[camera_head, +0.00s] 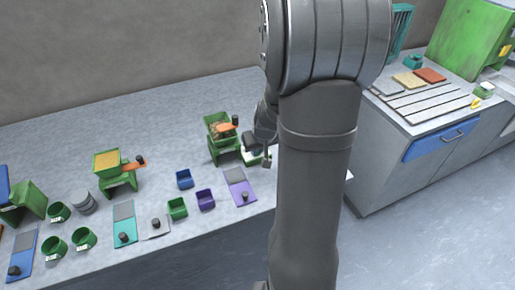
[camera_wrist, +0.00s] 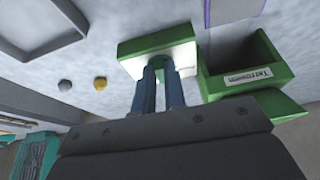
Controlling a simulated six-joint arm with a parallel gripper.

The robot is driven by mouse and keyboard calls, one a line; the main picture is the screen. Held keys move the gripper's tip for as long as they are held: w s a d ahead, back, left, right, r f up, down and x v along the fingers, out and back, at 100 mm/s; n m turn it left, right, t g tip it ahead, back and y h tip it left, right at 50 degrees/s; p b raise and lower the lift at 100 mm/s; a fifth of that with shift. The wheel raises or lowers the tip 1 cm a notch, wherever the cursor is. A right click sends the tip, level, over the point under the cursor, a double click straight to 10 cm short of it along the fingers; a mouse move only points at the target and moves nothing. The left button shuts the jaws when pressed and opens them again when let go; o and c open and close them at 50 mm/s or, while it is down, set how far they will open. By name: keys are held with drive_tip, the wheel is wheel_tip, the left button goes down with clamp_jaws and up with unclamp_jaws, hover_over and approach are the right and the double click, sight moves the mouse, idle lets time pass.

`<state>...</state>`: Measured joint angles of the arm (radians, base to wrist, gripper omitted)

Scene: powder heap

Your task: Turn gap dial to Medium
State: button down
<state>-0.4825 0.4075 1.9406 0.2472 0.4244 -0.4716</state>
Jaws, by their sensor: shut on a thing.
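A green mill (camera_head: 218,128) with an orange-brown top part stands on the counter, just left of my arm. A small block with a white face and green edges (camera_head: 250,156) sits at its right side; it also shows in the wrist view (camera_wrist: 135,45). My gripper (camera_wrist: 160,68) has both fingers against this white face. The fingers are close together on something small there, apparently the gap dial, which they mostly hide. I cannot read the dial's setting or any marks. In the head view my gripper (camera_head: 264,150) is partly behind my arm.
A labelled green bin (camera_wrist: 250,68) is close beside the fingers. A grey and a yellow round piece (camera_wrist: 100,83) lie nearby. A second green mill (camera_head: 115,168), small cups and coloured boards with dark knobs (camera_head: 125,224) stand further left. A grey tray (camera_wrist: 35,40) is near.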

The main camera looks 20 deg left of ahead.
idle(0.4)
drive_tip(key=c, duration=1.5)
unclamp_jaws()
drive_tip(key=shift+r, duration=0.1)
drive_tip(key=v, duration=1.7)
drive_tip(key=shift+w+d+r, duration=0.1)
drive_tip(key=shift+r, duration=0.05)
drive_tip(key=x, duration=1.7)
drive_tip(key=shift+f, duration=0.2)
